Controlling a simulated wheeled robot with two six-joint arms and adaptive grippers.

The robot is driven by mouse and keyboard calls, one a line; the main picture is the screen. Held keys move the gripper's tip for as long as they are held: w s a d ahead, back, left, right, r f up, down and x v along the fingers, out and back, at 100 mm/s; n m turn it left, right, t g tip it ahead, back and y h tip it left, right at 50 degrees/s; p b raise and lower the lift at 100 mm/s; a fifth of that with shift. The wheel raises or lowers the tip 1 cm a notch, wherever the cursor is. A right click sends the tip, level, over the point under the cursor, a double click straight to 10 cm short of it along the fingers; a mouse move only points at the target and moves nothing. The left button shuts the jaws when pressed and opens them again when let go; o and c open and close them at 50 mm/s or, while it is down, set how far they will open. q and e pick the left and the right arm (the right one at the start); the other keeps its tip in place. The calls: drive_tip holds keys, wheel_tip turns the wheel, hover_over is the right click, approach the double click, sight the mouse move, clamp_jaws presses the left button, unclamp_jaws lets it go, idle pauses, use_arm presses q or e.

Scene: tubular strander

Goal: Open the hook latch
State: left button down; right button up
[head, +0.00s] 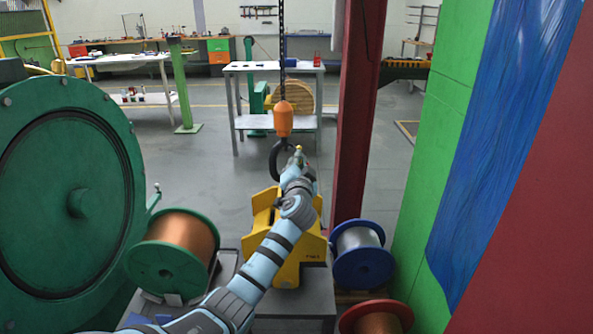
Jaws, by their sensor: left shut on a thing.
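The dark hook (276,160) hangs below an orange hook block (283,119) on a chain. Its curved left side shows, with its opening side toward my left gripper. My left arm reaches up from the bottom of the head view, and my left gripper (298,154) is at the right side of the hook, shut on the hook latch. The latch itself is mostly hidden by the gripper, so its angle cannot be told. My right gripper is not in view.
A yellow lifting frame (289,272) stands below the hook. A copper spool with green flanges (181,246) is at left, a blue spool (362,259) at right. A dark red post (356,130) rises right of the hook. A large green wheel (62,200) fills the left.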

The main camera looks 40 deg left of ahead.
use_arm(q)
drive_tip(key=n+b, duration=0.1)
drive_tip(key=n, duration=0.1)
drive_tip(key=r+n+b, duration=0.1)
drive_tip(key=n, duration=0.1)
drive_tip(key=n+b, duration=0.1)
drive_tip(key=n, duration=0.1)
drive_tip(key=shift+w+d+r+n, duration=0.3)
drive_tip(key=shift+d+r+n, duration=0.05)
drive_tip(key=shift+r+n, duration=0.05)
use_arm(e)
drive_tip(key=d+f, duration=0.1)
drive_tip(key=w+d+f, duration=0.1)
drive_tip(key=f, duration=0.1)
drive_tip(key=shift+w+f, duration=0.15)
use_arm(q)
drive_tip(key=c, duration=1.6)
unclamp_jaws()
drive_tip(key=shift+o, duration=0.2)
drive_tip(key=v, duration=1.2)
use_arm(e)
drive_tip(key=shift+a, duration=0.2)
